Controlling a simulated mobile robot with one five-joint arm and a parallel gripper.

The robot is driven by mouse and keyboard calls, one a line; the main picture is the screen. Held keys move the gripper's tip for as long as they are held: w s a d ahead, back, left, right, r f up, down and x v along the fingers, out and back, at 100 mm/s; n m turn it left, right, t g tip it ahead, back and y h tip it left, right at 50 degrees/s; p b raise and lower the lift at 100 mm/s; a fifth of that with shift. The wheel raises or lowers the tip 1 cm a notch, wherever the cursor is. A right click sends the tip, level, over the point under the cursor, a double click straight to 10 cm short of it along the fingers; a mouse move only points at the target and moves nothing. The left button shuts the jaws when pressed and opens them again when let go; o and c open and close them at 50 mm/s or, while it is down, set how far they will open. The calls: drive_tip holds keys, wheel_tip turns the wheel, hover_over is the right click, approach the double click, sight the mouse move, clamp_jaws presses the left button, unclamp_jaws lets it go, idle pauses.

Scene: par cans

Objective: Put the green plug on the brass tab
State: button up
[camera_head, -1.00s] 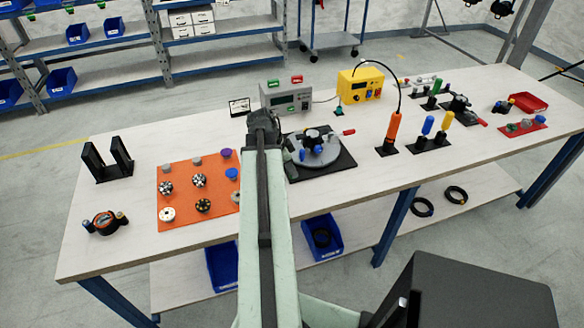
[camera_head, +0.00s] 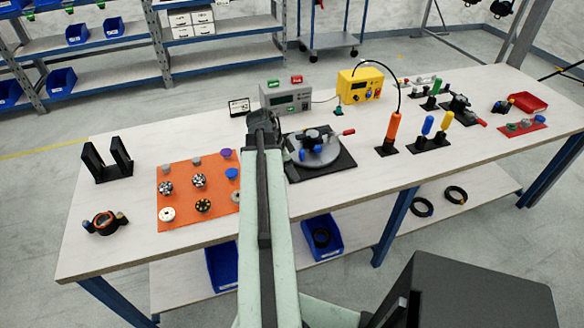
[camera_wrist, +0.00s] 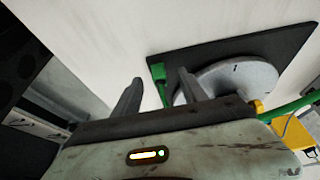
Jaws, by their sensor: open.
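In the wrist view my gripper (camera_wrist: 160,77) has its two grey fingers apart. A small green block (camera_wrist: 157,71), which looks like the green plug, shows in the gap near the right finger, at the edge of a dark mat. A thin green strip runs down from it behind the hand. A small brass-yellow piece (camera_wrist: 258,106) shows beside the grey disc, with a green cable leading right; I cannot tell whether it is the brass tab. In the head view my gripper is hidden behind my arm.
The turntable's grey disc (camera_head: 307,155) sits on a dark mat right of my arm, with a red-tipped lever (camera_head: 348,132). An orange mat (camera_head: 180,185) with several small parts lies left. A grey meter (camera_head: 288,98) and yellow box (camera_head: 361,86) stand behind.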

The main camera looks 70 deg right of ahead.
drive_tip(key=p+v, duration=0.7)
drive_tip(key=v, duration=0.1)
drive_tip(key=shift+f, duration=0.1)
